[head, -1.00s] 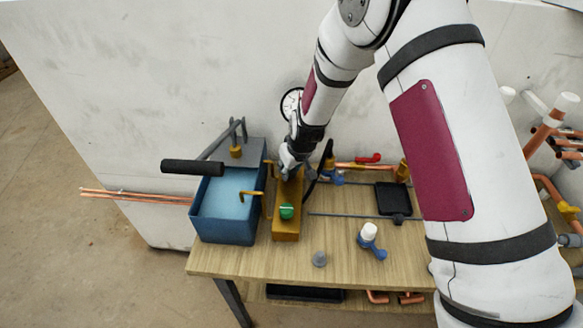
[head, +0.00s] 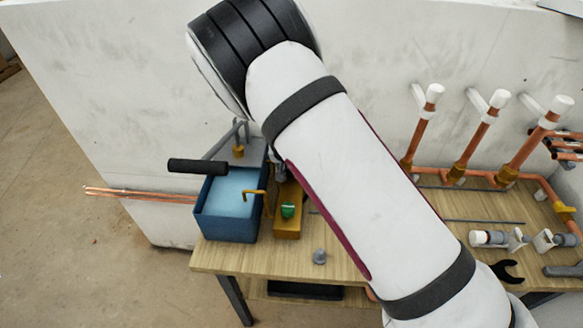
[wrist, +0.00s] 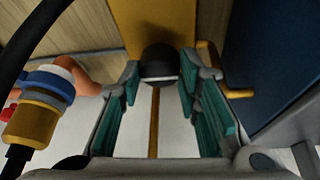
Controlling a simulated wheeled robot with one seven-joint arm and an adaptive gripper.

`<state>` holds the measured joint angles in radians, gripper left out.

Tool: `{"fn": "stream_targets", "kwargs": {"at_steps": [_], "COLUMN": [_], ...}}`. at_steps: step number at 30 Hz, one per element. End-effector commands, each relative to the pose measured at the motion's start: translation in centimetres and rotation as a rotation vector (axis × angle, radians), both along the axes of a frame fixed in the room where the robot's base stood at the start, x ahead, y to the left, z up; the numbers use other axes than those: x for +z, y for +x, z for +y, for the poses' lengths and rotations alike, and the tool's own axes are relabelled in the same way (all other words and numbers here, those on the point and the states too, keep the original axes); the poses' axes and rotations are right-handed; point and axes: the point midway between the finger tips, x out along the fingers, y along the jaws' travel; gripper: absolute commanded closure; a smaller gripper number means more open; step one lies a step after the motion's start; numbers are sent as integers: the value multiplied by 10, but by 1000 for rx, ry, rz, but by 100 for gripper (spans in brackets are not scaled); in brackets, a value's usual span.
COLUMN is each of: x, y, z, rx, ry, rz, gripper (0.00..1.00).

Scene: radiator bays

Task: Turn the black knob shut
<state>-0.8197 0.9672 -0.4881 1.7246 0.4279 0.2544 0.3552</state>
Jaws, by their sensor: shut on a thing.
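The black knob (wrist: 160,60) is round and dark. It shows in the wrist view at the top middle, between my fingertips. My gripper (wrist: 159,80) is shut on it, with a teal-padded finger on each side. Behind the knob is a yellow-brown block (wrist: 150,20). In the head view this block (head: 287,228) stands on the bench beside the blue tank and carries a green knob (head: 288,210). My arm hides the black knob and nearly all of my gripper there. I cannot tell how far the black knob is turned.
The blue water tank (head: 225,228) with a black-handled lever (head: 197,166) stands close left of the block. A grey knob (head: 319,256) lies on the bench. Copper pipes with white caps (head: 462,150) stand at right. A blue-and-brass fitting (wrist: 45,95) is near my gripper's left side.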

Motion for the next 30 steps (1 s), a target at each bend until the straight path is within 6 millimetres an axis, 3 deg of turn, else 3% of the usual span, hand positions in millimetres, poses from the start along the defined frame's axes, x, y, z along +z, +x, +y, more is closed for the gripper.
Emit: {"fn": "stream_targets", "kwargs": {"at_steps": [16, 17, 19, 30], "x": [-1, -1, -1, 2], "y": [-1, -1, -1, -1], "z": [-1, -1, -1, 0], "rx": [-27, -27, -27, -25], "ry": [-1, -1, -1, 0], "rz": [3, 3, 3, 1], "gripper": [97, 67, 51, 50]}}
